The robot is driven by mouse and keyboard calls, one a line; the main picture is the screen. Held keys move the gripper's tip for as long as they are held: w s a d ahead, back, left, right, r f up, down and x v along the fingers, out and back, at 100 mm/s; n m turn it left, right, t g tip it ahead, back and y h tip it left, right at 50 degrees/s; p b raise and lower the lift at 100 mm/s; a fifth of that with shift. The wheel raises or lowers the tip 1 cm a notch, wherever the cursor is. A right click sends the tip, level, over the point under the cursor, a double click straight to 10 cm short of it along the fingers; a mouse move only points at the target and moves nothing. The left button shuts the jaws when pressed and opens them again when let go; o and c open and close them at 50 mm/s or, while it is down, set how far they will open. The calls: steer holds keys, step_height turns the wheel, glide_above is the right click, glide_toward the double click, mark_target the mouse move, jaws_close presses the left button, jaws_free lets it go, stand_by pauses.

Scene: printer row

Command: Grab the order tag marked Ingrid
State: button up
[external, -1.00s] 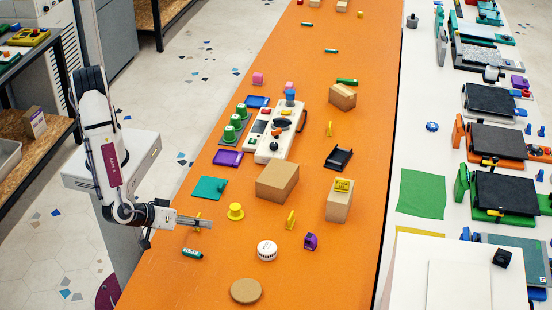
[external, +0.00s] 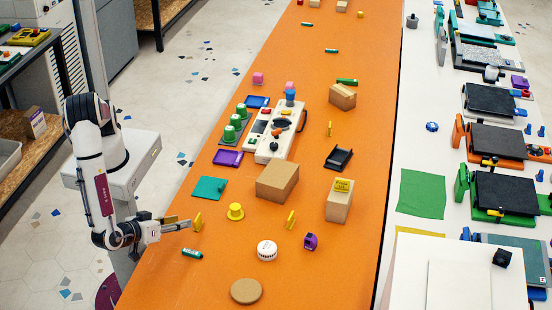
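Several thin yellow tags stand on the orange table. One tag (external: 197,221) is at the left edge, just right of my gripper (external: 182,222). A second tag (external: 291,220) stands nearer the middle and a third tag (external: 330,129) farther back. A wider yellow plate with dark marks (external: 343,185) lies on a small cardboard box (external: 339,206). No name can be read on any of them at this size. My gripper points right, low over the left table edge, its fingers apart with nothing visible between them.
A green battery-like cylinder (external: 192,254) lies just below my gripper. A yellow hat-shaped piece (external: 235,211), a teal plate (external: 209,188), a white round tin (external: 267,250) and a larger cardboard box (external: 277,180) stand nearby. The front left table is mostly clear.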

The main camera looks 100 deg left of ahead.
mark_target(198, 222)
steer(key=shift+x, duration=0.9)
steer(key=shift+r+x, duration=0.1)
steer(key=shift+x, duration=1.2)
steer(key=shift+r+x, duration=0.15)
steer(key=shift+x, duration=1.15)
steer(key=shift+w+a, duration=0.1)
steer(key=shift+c, duration=0.3)
jaws_close()
